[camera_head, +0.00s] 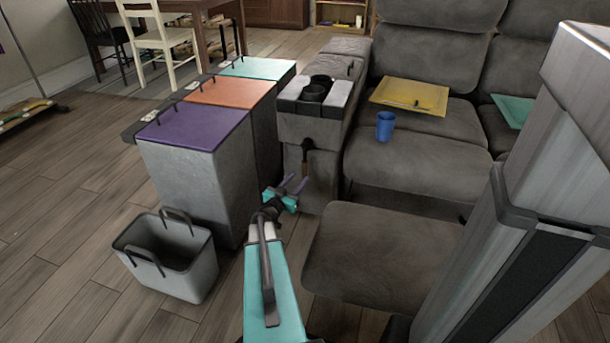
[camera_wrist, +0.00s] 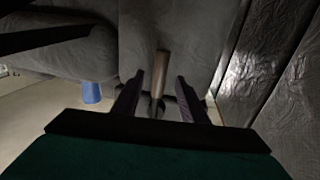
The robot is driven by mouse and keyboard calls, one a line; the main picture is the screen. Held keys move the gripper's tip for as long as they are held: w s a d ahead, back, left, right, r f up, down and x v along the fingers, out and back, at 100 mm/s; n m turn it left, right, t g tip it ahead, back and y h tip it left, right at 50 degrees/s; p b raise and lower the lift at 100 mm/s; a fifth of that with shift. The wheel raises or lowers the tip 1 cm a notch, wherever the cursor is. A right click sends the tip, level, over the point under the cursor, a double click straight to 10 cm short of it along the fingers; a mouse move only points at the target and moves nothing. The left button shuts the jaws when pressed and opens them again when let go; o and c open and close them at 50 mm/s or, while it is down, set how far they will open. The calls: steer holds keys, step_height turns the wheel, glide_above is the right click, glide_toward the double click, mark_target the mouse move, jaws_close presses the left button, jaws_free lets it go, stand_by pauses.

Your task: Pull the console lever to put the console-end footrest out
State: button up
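The console (camera_head: 308,128) stands at the left end of the grey sofa, with a brown lever (camera_head: 305,158) on its front face. My gripper (camera_head: 296,186) is low in front of the console, just below the lever. In the wrist view the purple fingers of my gripper (camera_wrist: 160,100) are spread apart, with the brown lever (camera_wrist: 161,72) showing between them. I see gaps on both sides of the lever; its lower end is partly hidden. The console-end footrest (camera_head: 375,255) stands out in front of the seat beside the console, roughly level.
A bin row with purple (camera_head: 195,125), orange and teal lids stands left of the console. An open grey basket (camera_head: 180,265) is on the floor. A blue cup (camera_head: 385,126) and yellow tray (camera_head: 410,95) are on the seats.

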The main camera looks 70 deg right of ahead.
mark_target(304, 173)
steer(key=shift+s+d+b, duration=0.25)
steer(key=shift+d+b, duration=0.2)
steer(key=shift+d, duration=1.15)
steer(key=shift+s+d+b, duration=0.2)
steer(key=shift+d+b, duration=0.2)
steer(key=shift+d, duration=1.15)
jaws_close()
steer(key=shift+a, duration=0.25)
steer(key=shift+d, duration=0.15)
steer(key=shift+s, duration=0.1)
